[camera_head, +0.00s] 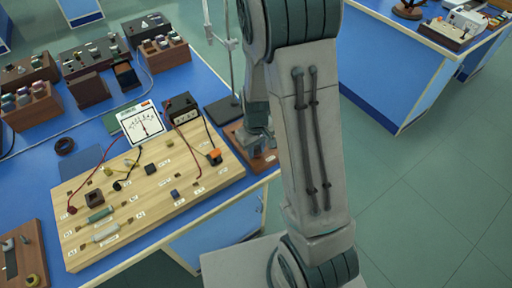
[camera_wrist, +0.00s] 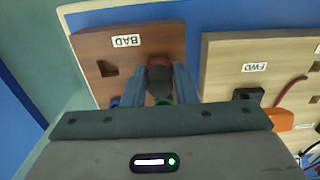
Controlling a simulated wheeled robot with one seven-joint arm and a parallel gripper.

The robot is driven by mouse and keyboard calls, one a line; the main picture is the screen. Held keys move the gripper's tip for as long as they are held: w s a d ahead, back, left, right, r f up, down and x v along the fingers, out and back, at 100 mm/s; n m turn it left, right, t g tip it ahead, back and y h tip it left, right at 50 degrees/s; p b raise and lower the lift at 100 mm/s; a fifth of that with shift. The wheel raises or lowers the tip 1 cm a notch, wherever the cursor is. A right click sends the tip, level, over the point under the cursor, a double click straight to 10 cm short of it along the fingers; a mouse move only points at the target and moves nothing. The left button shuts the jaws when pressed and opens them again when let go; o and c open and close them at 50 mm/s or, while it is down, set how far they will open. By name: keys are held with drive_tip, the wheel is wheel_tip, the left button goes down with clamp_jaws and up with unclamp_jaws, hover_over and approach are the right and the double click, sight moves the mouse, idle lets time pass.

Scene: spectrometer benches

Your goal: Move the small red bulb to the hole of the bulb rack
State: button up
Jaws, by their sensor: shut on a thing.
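The small red bulb (camera_wrist: 159,66), dark at its near end, is between the two blue-grey fingers of my gripper (camera_wrist: 160,76) in the wrist view. My gripper is shut on it, over a brown wooden rack (camera_wrist: 90,45) with a label reading BAD. A dark square hole (camera_wrist: 107,68) shows in the rack left of the bulb. Whether the bulb's lower end touches the rack cannot be told. In the head view my gripper (camera_head: 257,146) is over the rack (camera_head: 268,162) at the board's right end; the bulb is hidden there.
The pale wooden circuit board (camera_head: 215,178) lies close to the rack's left in the head view, with an orange-ended part (camera_head: 214,157). A stand (camera_head: 226,108) rises behind.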

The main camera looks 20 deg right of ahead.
drive_tip(key=shift+f, duration=0.4)
drive_tip(key=o, duration=1)
drive_tip(key=shift+o, duration=0.2)
drive_tip(key=shift+r, duration=0.1)
wheel_tip(320, 180, up, 14)
drive_tip(key=shift+b, duration=0.35)
drive_tip(key=shift+f, duration=0.2)
drive_tip(key=shift+r, duration=0.1)
drive_tip(key=s+r+m+t, duration=0.1)
drive_tip(key=s+r, duration=0.2)
drive_tip(key=s, duration=0.4)
drive_tip(key=s+r+m+t, duration=0.2)
drive_tip(key=s+r, duration=0.2)
drive_tip(key=s, duration=0.3)
drive_tip(key=shift+s+r+m, duration=0.2)
drive_tip(key=shift+r+m, duration=0.05)
drive_tip(key=shift+m, duration=0.05)
